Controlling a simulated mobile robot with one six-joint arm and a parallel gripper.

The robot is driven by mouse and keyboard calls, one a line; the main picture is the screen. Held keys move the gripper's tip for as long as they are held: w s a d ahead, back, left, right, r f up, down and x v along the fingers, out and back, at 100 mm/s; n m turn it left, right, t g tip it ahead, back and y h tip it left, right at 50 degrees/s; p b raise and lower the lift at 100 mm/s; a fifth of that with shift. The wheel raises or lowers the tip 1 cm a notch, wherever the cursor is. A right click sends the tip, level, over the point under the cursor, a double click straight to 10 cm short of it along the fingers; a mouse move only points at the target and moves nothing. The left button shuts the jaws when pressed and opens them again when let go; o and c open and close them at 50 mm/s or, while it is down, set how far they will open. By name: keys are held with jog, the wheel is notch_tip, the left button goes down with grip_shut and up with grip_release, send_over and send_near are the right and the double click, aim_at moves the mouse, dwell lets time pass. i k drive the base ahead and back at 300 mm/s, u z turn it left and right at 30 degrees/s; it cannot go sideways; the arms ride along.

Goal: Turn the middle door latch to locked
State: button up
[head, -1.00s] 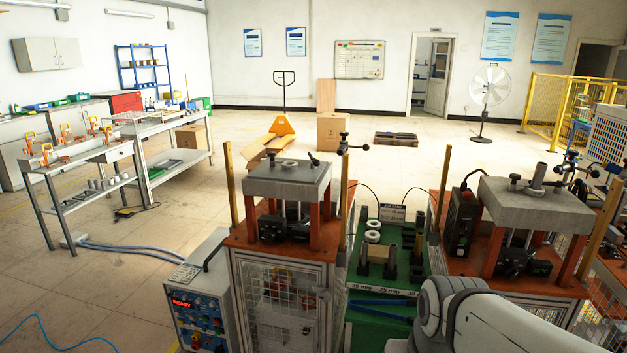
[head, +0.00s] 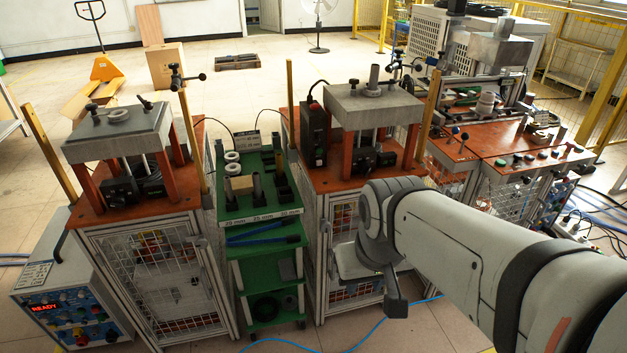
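The middle machine stands right of the green cart, and its wire-mesh door (head: 342,218) is partly hidden behind my arm. A small pale fitting (head: 325,227) at the door's left edge may be its latch; it is too small to tell whether it is locked or unlocked. My arm reaches in from the lower right, in front of this machine. Its end, with a dark piece (head: 394,296) pointing down, hangs before the lower part of the door. I cannot make out fingers or whether my gripper is open or shut. No contact with the door is visible.
The left machine (head: 115,135) has a similar mesh door (head: 160,275), with a control box (head: 75,310) reading READY beside it. The green cart (head: 262,210) stands between the machines. A right bench (head: 500,140) holds more equipment. A blue hose lies on the floor in front.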

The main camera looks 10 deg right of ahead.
aim_at(325, 226)
jog(key=z, duration=1.1)
jog(key=k, duration=1.3)
jog(key=u, duration=0.65)
jog(key=i, duration=0.95)
jog(key=u, duration=0.05)
